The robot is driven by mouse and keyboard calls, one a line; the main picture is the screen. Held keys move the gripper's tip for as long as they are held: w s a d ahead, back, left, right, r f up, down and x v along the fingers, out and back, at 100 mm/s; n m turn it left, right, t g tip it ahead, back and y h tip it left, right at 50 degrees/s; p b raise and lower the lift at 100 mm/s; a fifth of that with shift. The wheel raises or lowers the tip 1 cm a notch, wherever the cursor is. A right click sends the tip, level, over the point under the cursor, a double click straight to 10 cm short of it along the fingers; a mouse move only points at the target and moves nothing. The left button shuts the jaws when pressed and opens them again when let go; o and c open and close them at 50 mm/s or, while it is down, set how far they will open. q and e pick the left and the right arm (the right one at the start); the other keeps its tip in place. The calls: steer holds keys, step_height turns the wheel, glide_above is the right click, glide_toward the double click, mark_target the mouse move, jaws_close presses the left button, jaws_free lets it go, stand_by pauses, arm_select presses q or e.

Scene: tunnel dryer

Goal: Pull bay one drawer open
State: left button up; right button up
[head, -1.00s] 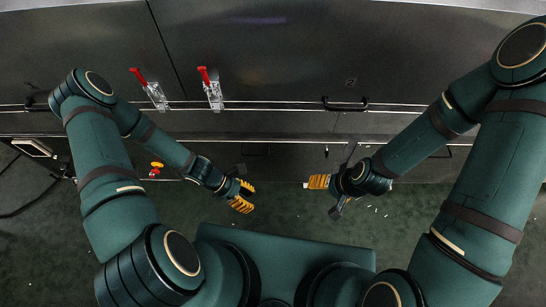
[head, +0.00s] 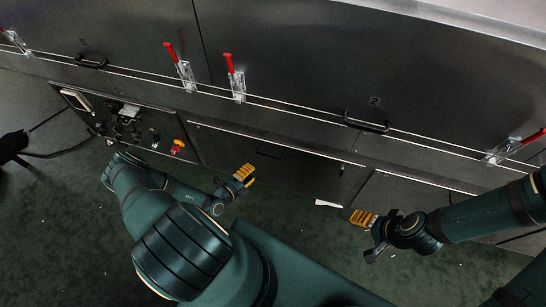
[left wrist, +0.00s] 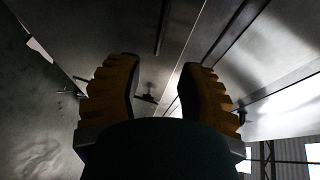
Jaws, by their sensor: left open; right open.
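A low, wide steel drawer front (head: 225,146) runs under the rail of the dryer in the head view, with a dark rectangular pull (head: 270,149) on it. No gap shows along its top edge; I cannot read a bay number on it. My left gripper (head: 244,174) is open and empty, in front of the drawer face, lower left of the pull. In the left wrist view its two orange fingers (left wrist: 160,92) stand apart with nothing between them. My right gripper (head: 362,217) is open and empty, near the drawer's right end.
Red toggle clamps (head: 172,60) and black door handles (head: 366,122) line the doors above; one door is marked 2. A control panel (head: 125,120) with a red-yellow button (head: 177,146) stands left of the drawer. The green floor (head: 310,240) in front looks clear except for small scraps.

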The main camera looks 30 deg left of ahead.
mark_target(270, 156)
arm_select(q)
steer(key=b+x, duration=0.2)
steer(key=x, duration=1)
steer(key=shift+w+d, duration=0.15)
jaws_close()
